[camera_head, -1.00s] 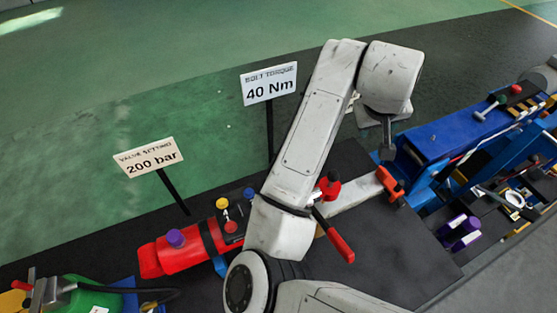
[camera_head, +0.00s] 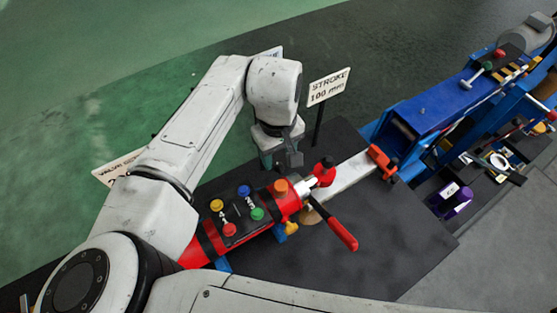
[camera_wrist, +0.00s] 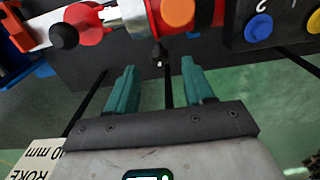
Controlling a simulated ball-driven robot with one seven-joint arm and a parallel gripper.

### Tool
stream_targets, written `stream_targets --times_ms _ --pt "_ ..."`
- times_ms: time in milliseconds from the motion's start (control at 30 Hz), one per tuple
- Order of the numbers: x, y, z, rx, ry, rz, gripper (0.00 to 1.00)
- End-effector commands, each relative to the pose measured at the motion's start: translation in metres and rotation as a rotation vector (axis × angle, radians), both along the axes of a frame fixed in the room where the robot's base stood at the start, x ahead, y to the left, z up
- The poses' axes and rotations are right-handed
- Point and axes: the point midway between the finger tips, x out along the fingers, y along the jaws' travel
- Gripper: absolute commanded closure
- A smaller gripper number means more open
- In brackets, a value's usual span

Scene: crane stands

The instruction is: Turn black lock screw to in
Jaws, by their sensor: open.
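My gripper is open and empty. In the head view my gripper (camera_head: 285,157) hangs beside the far side of the cylinder's right end, and I cannot make out the screw there. A separate black knob (camera_wrist: 64,36) sits on a red fitting at the left of the wrist view.
A red-handled lever (camera_head: 342,235) juts out in front of the cylinder. Yellow, blue, green and red buttons (camera_head: 229,229) stand on the cylinder. A "STROKE 100 mm" sign (camera_head: 329,87) stands behind. A blue machine (camera_head: 430,110) fills the right. The dark mat in front is clear.

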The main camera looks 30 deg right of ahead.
Motion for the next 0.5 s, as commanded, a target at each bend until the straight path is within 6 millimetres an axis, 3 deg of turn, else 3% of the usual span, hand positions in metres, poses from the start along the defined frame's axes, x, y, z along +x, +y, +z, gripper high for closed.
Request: stream_targets --times_ms 233,500 --pt "0.0 -0.001 -0.036 0.0 0.001 0.0 0.48" --pt "0.0 -0.001 -0.051 0.0 -0.002 0.0 0.48"
